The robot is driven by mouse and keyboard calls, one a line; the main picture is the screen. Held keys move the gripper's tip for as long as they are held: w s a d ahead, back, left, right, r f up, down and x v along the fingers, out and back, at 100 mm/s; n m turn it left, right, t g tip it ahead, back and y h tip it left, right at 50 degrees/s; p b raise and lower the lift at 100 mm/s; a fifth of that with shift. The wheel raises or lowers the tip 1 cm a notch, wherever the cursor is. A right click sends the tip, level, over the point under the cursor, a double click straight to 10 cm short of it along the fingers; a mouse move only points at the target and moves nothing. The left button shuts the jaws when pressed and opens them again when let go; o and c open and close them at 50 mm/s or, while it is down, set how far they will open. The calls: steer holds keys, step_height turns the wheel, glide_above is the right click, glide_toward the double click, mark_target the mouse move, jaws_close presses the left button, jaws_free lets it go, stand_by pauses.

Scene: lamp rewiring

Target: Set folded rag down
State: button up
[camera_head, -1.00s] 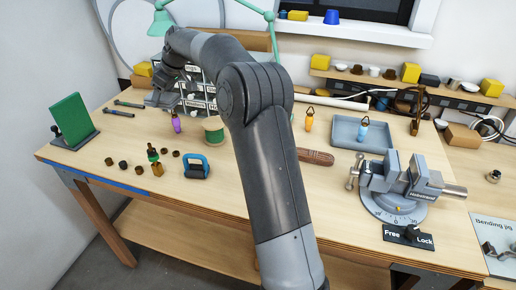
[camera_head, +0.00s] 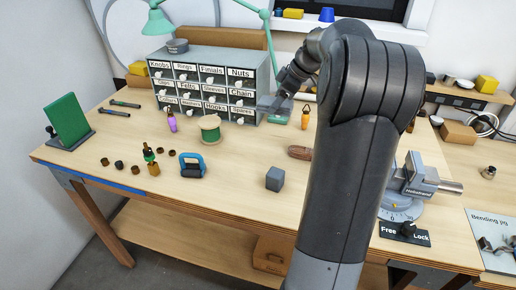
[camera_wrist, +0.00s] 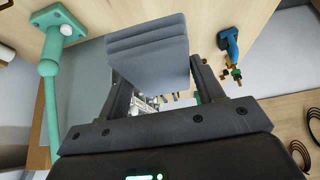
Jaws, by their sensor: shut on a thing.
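The folded rag (camera_wrist: 150,52) is a grey-blue stack of layers between the two fingers of my gripper (camera_wrist: 160,85) in the wrist view. The fingers are shut on it. In the head view my gripper (camera_head: 276,102) is in front of the right end of the drawer cabinet, over the back of the workbench. The rag is small and hard to make out there. I cannot tell whether the rag touches anything below.
The labelled drawer cabinet (camera_head: 200,88) stands at the back. A green-topped spool (camera_head: 210,128), orange bottle (camera_head: 306,117), grey cube (camera_head: 275,178) and blue-handled tool (camera_head: 193,166) stand on the bench. The vise (camera_head: 415,185) is partly hidden by my arm. The front middle is mostly clear.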

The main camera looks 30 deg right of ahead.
steer(key=s+d, duration=0.3)
steer(key=s, duration=0.2)
glide_above(255, 147)
steer(key=s+d, duration=0.1)
steer(key=f, duration=1.2)
steer(key=shift+s+d+f, duration=0.15)
steer(key=shift+s+f, duration=0.05)
steer(key=shift+f, duration=2)
steer(key=shift+f, duration=0.1)
steer(key=o, duration=1)
steer(key=shift+c, duration=0.2)
